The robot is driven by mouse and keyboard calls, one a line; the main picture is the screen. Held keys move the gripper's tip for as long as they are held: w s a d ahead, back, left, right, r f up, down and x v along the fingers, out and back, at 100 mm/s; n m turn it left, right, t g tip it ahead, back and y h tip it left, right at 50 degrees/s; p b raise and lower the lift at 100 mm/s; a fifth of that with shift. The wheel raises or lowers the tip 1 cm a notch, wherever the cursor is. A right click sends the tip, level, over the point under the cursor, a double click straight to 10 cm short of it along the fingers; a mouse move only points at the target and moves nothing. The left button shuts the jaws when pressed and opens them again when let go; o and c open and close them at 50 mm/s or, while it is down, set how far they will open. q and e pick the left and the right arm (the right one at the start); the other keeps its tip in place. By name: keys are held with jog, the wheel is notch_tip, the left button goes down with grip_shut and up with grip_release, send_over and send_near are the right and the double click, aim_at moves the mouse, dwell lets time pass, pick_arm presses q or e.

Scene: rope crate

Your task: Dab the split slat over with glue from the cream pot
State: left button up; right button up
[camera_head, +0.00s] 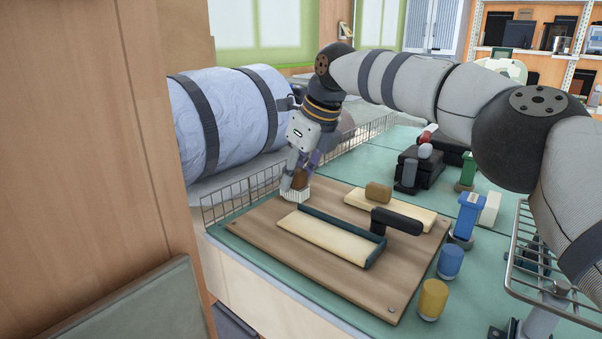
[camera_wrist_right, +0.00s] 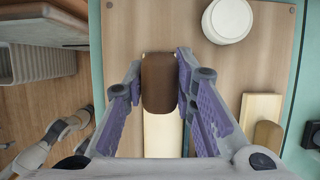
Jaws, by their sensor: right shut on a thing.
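My right gripper (camera_head: 298,180) is shut on a brown block (camera_wrist_right: 158,83), which also shows between the fingers in the head view (camera_head: 300,179). It is over the far left part of the wooden board. A cream round pot (camera_wrist_right: 228,19) stands on the board near its corner, apart from the held block in the wrist view. In the head view the pot (camera_head: 294,196) shows just under the gripper. A cream slat (camera_head: 325,238) with dark blue edging lies on the board (camera_head: 270,242). A second cream slat (camera_head: 412,213) lies behind it. No split shows clearly. My left gripper is not in view.
A brown block (camera_head: 378,192) sits on the rear slat. A blue cup (camera_head: 450,262) and a yellow cup (camera_head: 433,299) stand right of the board. A wire rail (camera_head: 240,195) runs along the left edge.

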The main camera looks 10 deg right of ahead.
aim_at(298, 201)
jog(key=shift+r, duration=0.1)
jog(key=shift+f, duration=2.45)
jog(key=shift+f, duration=0.65)
jog(key=shift+s+d+r+p, duration=0.25)
jog(key=shift+s+p, duration=0.1)
jog(key=shift+p, duration=0.15)
jog(key=shift+s+d+r+p, duration=0.1)
jog(key=shift+s+d+p, duration=0.7)
jog(key=shift+s+p, duration=0.15)
jog(key=shift+s, duration=0.1)
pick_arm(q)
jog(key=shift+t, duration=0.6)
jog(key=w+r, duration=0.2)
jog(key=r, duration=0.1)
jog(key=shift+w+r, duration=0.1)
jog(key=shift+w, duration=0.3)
pick_arm(e)
jog(key=shift+d+f, duration=0.1)
jog(key=shift+f, duration=0.15)
